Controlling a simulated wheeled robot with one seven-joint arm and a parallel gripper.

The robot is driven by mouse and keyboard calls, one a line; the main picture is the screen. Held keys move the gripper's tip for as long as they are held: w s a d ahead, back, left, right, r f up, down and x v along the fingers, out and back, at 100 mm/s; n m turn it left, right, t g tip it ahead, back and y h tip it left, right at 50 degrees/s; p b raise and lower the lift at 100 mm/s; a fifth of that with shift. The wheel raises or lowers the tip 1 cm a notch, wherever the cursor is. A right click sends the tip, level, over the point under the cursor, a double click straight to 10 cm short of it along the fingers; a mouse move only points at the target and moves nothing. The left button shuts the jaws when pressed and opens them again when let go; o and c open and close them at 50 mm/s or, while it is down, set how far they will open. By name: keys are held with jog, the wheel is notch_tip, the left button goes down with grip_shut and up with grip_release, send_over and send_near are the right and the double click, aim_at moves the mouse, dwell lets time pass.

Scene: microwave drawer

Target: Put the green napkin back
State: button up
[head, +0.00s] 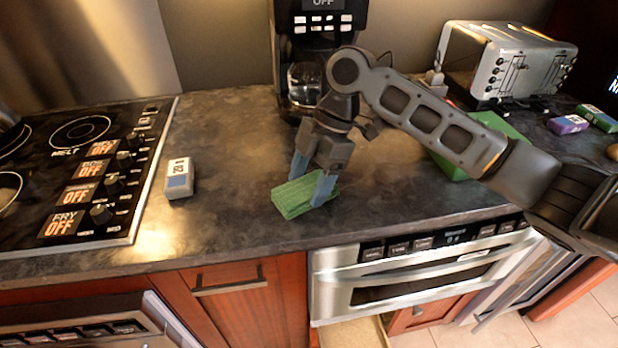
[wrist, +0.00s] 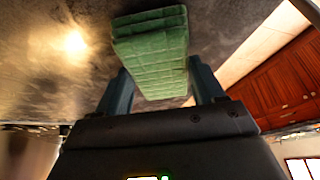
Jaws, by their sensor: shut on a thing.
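In the wrist view the napkin (wrist: 153,50) extends out between the two fingers (wrist: 158,92). I cannot tell whether the napkin touches the counter or is slightly above it.
A coffee maker (head: 305,85) stands behind my gripper. A toaster (head: 505,62) and a green box (head: 450,160) are at right. The microwave drawer front (head: 400,280) is below the counter.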

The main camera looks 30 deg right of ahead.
jog(key=shift+f, duration=0.2)
jog(key=o, duration=0.9)
jog(key=shift+r, duration=0.1)
jog(key=shift+o, duration=0.2)
jog(key=b+v, duration=0.1)
jog(key=v, duration=1.1)
jog(key=shift+r+b, duration=0.2)
jog(key=shift+b, duration=0.1)
